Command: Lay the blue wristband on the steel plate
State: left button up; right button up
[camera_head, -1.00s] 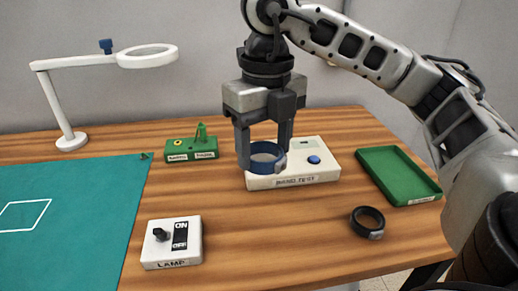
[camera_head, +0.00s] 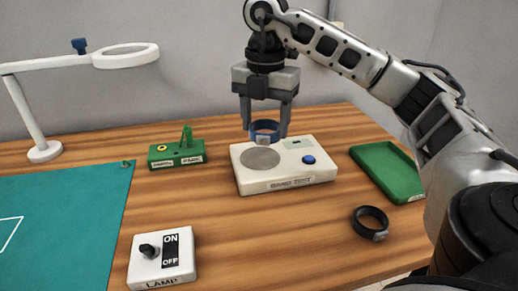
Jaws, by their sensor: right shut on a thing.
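The blue wristband (camera_head: 265,127) is a ring with a grey clasp facing me. My right gripper (camera_head: 265,122) points down and is shut on it, holding it in the air. The steel plate (camera_head: 260,158) is a round grey disc on the left part of the white band test box (camera_head: 300,178). In the picture the band shows just above and slightly right of the plate, apart from it. The plate is in full view. My left gripper is not in view.
A black wristband (camera_head: 371,222) lies on the table right of the box. A green tray (camera_head: 390,172) is at the right. A green stand (camera_head: 178,152), a lamp switch box (camera_head: 162,258), a white lamp (camera_head: 44,150) and a teal mat (camera_head: 60,210) are to the left.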

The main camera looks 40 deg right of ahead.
aim_at(259, 159)
jog(key=w+f, duration=0.1)
jog(key=f, duration=0.1)
jog(key=w+d+f, duration=0.1)
jog(key=shift+w+d+f, duration=0.15)
jog(key=shift+w+f, duration=0.25)
jog(key=f, duration=0.3)
jog(key=shift+w+d+f, duration=0.15)
jog(key=shift+w+d, duration=0.05)
jog(key=shift+w, duration=0.1)
jog(key=shift+f, duration=0.25)
jog(key=shift+f, duration=0.25)
jog(key=o, duration=1)
jog(key=shift+c, duration=0.2)
